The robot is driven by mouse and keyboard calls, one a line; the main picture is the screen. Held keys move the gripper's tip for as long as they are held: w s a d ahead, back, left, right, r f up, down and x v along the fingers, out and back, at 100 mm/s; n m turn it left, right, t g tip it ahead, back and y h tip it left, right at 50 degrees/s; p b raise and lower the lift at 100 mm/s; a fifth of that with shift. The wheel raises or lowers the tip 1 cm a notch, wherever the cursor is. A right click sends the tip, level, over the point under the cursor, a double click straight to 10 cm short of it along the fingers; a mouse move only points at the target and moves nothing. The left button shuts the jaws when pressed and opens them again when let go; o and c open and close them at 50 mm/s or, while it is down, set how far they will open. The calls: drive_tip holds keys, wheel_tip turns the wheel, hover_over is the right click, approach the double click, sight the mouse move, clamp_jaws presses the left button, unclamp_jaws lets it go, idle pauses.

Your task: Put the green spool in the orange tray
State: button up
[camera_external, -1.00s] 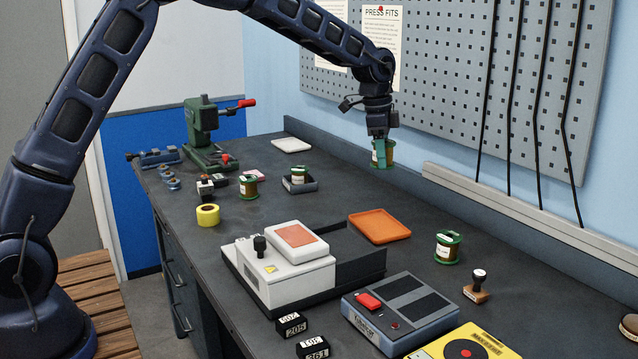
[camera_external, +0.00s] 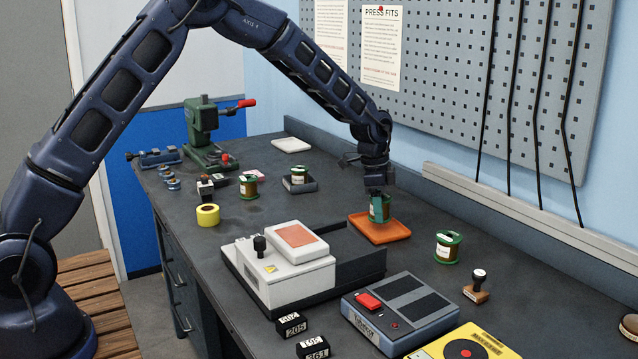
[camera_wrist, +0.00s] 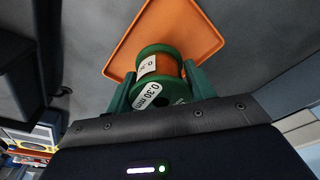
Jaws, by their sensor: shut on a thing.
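The green spool (camera_external: 381,209) is held between the fingers of my gripper (camera_external: 377,205), over the orange tray (camera_external: 372,232). In the wrist view the green spool (camera_wrist: 160,70) has copper-coloured wire and a white label reading 0.30 mm. The fingers of my gripper (camera_wrist: 160,90) are on either side of it. The orange tray (camera_wrist: 205,30) lies beyond the spool in that view. I cannot tell whether the spool's bottom touches the tray. The tray holds nothing else that I can see.
Other green-ended spools stand at the right (camera_external: 447,247), at the left (camera_external: 249,186) and on a small dark holder (camera_external: 299,178). A white device (camera_external: 280,265) on a dark base is left of the tray. A stamp (camera_external: 478,287) and a grey box (camera_external: 400,310) are in front.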

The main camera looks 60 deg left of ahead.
drive_tip(key=shift+f, duration=1.05)
drive_tip(key=shift+f, duration=0.1)
drive_tip(key=o, duration=1.4)
